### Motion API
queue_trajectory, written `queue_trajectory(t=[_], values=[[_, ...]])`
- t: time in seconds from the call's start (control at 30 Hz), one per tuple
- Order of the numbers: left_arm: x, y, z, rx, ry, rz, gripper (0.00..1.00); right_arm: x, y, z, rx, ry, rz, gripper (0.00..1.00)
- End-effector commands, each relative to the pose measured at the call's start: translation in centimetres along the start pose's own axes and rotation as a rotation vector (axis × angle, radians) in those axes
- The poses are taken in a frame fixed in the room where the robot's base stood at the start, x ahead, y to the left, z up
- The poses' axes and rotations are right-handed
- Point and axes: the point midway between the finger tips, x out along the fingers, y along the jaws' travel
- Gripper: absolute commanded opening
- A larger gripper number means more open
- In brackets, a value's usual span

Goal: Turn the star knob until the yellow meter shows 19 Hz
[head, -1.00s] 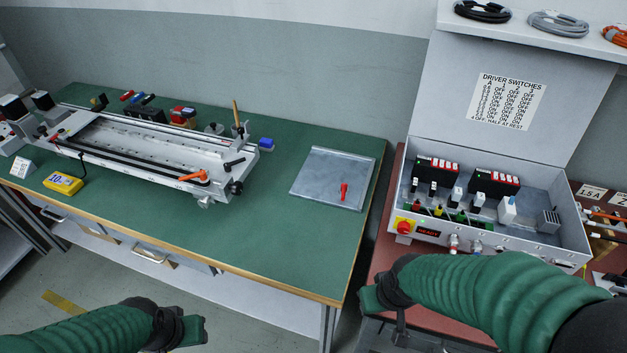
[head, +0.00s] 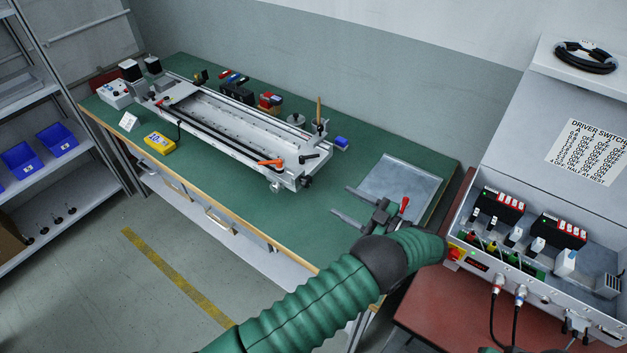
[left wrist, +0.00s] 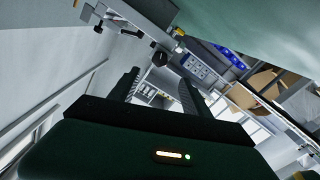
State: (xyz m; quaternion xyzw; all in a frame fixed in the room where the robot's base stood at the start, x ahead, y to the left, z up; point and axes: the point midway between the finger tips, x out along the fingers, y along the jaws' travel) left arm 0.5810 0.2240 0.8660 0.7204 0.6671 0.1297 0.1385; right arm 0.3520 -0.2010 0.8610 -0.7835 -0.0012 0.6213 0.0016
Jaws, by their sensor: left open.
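The yellow meter (head: 159,143) lies on the green bench in front of the metal gantry rail (head: 235,125); its digits are too small to read surely. A small black knob (head: 305,182), which looks like the star knob, sits at the rail's near right end. My left gripper (head: 339,201) is open and empty, right of and nearer than that knob, with its fingers pointing left over the bench. In the left wrist view, a dark knob (left wrist: 159,57) shows just beyond the open fingers, apart from them. My right gripper is out of view.
A grey metal tray (head: 400,180) with a red-handled item (head: 404,204) lies by my left gripper. An orange lever (head: 270,162) is on the rail near the knob. An open driver box (head: 480,265) stands at right. The bench front is clear.

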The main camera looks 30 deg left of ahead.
Motion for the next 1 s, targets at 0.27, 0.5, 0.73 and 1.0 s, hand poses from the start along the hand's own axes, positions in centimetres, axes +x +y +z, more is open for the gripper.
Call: queue_trajectory(t=[0.27,0.5,0.73,1.0], values=[[6.0,0.1,-0.3,0.0,0.005,-0.001,0.56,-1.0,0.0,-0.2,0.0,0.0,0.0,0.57],[10.5,0.1,-0.2,-0.001,0.002,0.001,0.56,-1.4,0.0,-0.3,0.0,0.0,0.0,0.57],[11.5,0.1,-0.1,-0.001,0.001,0.002,0.56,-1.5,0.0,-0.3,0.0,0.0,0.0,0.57],[11.4,0.1,-0.1,-0.002,0.001,0.002,0.36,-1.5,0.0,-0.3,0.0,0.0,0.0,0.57]])
